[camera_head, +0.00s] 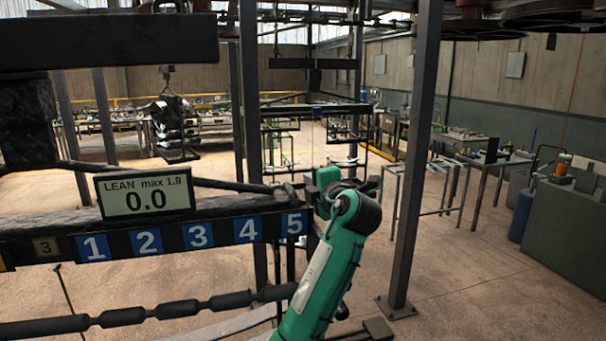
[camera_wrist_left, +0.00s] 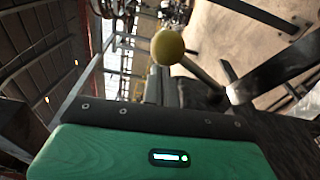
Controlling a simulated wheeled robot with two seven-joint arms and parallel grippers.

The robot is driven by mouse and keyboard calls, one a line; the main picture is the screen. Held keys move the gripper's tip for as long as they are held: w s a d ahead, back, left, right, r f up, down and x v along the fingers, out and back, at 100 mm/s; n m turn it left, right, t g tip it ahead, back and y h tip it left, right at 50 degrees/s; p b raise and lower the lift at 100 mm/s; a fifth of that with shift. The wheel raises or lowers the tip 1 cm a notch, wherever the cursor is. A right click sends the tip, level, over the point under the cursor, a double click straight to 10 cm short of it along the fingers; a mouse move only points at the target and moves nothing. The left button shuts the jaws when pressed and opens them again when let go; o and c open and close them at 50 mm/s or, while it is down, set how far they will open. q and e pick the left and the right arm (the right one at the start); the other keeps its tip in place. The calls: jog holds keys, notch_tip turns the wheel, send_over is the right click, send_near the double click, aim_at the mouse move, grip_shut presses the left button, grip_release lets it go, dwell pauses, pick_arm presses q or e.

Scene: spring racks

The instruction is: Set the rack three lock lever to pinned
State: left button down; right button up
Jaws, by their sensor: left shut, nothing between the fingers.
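The rack three beam (camera_head: 225,208) crosses the left of the head view, with a small plate marked 3 (camera_head: 46,246). A lever with a yellow ball knob (camera_wrist_left: 168,47) on a grey rod shows in the left wrist view, just beyond my left fingertips. I cannot tell whether they touch. I cannot make out the knob or the pinned mark in the head view. My left gripper (camera_head: 308,194) is at the beam's right end, beside the 5 tile, and is shut and empty; its fingers also show in the wrist view (camera_wrist_left: 158,86). My right gripper is out of view.
A display (camera_head: 145,192) reading LEAN max 1.8, 0.0 sits on the beam above blue tiles 1 to 5 (camera_head: 198,235). A dark beaded bar (camera_head: 175,309) runs below. A steel post (camera_head: 411,160) stands right of my arm. Open floor (camera_head: 500,285) lies beyond.

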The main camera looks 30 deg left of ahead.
pick_arm(q)
jog(key=shift+w, duration=0.15)
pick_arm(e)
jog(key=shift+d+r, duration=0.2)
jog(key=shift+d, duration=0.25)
pick_arm(q)
jog(key=shift+d+f, duration=0.1)
jog(key=shift+d, duration=0.05)
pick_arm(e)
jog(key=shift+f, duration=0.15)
